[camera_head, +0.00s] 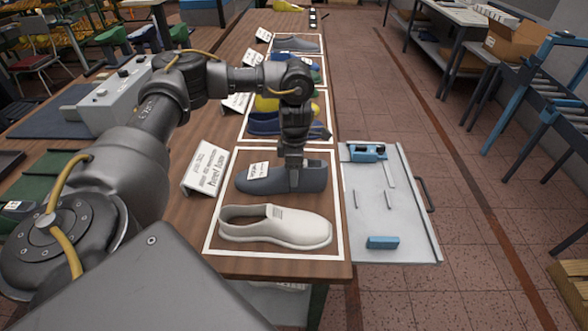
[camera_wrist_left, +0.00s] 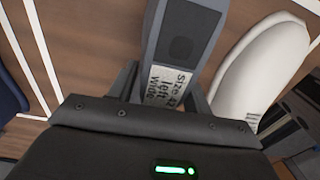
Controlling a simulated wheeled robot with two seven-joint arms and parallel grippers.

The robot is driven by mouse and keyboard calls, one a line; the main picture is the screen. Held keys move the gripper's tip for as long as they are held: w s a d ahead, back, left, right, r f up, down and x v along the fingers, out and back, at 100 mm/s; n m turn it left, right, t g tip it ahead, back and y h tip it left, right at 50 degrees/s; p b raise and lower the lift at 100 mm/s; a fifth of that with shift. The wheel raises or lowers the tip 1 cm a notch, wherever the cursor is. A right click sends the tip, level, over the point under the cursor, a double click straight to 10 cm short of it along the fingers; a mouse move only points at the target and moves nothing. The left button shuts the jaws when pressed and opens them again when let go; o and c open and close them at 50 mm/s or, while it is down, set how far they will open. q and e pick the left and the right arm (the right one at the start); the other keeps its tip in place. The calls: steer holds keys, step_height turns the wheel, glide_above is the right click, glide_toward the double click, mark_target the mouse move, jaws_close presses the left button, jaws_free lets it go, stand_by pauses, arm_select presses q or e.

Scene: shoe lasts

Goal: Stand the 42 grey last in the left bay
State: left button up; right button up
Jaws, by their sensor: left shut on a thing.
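The grey last (camera_head: 240,182) lies lengthwise across the near white-outlined bay (camera_head: 213,225) on the table. It carries a white label, which in the left wrist view reads "Size 42 left wide". My left gripper (camera_head: 292,180) points down over the right part of the last and is shut on it. The grey last also shows in the left wrist view (camera_wrist_left: 182,40) between the fingers, which partly hide it. In the head view the last looks on or just above the table; I cannot tell which. My right gripper is not in view.
A cream shoe (camera_head: 275,228) lies in front of the grey last. A card sign (camera_head: 205,168) stands to the left. Blue and yellow shoes lie in the bay behind. A pale board (camera_head: 405,225) with blue blocks and thin pins sits at the table's right edge.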

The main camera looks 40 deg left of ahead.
arm_select(q)
steer(key=shift+f, duration=0.15)
stand_by(0.3)
steer(key=o, duration=1.6)
steer(key=shift+c, duration=0.2)
step_height(320, 180, up, 11)
steer(key=shift+w+f, duration=0.1)
steer(key=shift+p, duration=0.35)
